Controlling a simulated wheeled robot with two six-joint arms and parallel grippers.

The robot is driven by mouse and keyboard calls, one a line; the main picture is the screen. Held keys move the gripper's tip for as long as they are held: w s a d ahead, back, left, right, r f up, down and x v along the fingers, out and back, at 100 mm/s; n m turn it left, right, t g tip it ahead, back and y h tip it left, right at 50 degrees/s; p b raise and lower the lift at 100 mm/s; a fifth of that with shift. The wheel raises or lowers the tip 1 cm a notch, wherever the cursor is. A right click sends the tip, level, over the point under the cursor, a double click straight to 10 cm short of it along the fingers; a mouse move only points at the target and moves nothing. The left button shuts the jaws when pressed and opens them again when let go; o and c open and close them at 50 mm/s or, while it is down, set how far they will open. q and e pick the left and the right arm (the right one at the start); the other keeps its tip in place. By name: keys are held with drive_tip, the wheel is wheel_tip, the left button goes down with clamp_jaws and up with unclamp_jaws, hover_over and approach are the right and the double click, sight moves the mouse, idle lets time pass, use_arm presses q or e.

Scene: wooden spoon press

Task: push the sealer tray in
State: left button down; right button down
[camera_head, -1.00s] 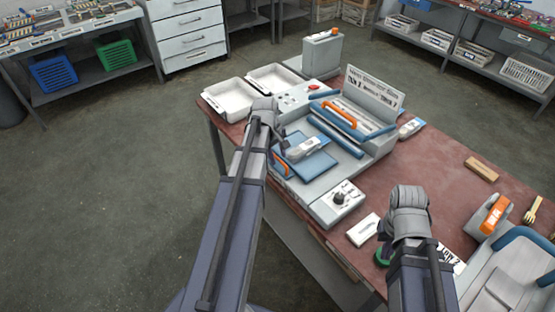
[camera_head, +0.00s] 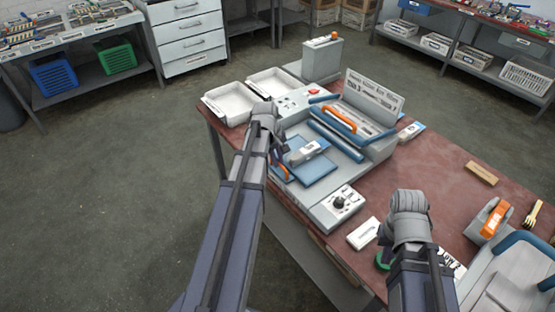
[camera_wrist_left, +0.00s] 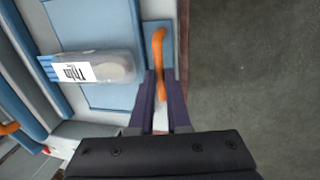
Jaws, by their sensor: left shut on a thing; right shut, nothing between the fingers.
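The sealer (camera_head: 375,112) stands on the red-brown table with its lid raised, an orange handle (camera_head: 340,117) on the lid. Its blue tray (camera_head: 318,168) sticks out at the front and carries a clear packet with a printed label (camera_head: 306,152). The packet also shows on the blue tray in the left wrist view (camera_wrist_left: 90,67). My left gripper (camera_wrist_left: 160,90) is shut on the tray's orange front handle (camera_wrist_left: 158,50); in the head view my left arm partly hides this handle (camera_head: 283,170). My right gripper is at the table's front, its fingers hidden behind its own wrist.
Two white bins (camera_head: 228,103) stand left of the sealer. A control box with a black knob (camera_head: 339,203) and a white block (camera_head: 363,233) lie to the right. An orange-and-grey tool (camera_head: 490,220) and a wooden block (camera_head: 481,173) lie further right.

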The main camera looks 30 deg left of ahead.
sight(295, 156)
idle(0.8)
use_arm(q)
drive_tip(key=w+d, duration=0.1)
drive_tip(key=w, duration=0.3)
drive_tip(key=w+d, duration=0.1)
drive_tip(key=w, duration=0.2)
drive_tip(key=shift+d, duration=0.35)
drive_tip(key=c, duration=0.9)
unclamp_jaws()
drive_tip(key=shift+d, duration=0.1)
drive_tip(key=shift+r, duration=0.1)
drive_tip(key=r+p, duration=0.2)
drive_tip(key=s+r+p, duration=0.1)
drive_tip(key=r+p, duration=0.4)
drive_tip(key=shift+s+a+r+p, duration=0.25)
drive_tip(key=shift+a+p, duration=0.05)
drive_tip(key=shift+p, duration=0.05)
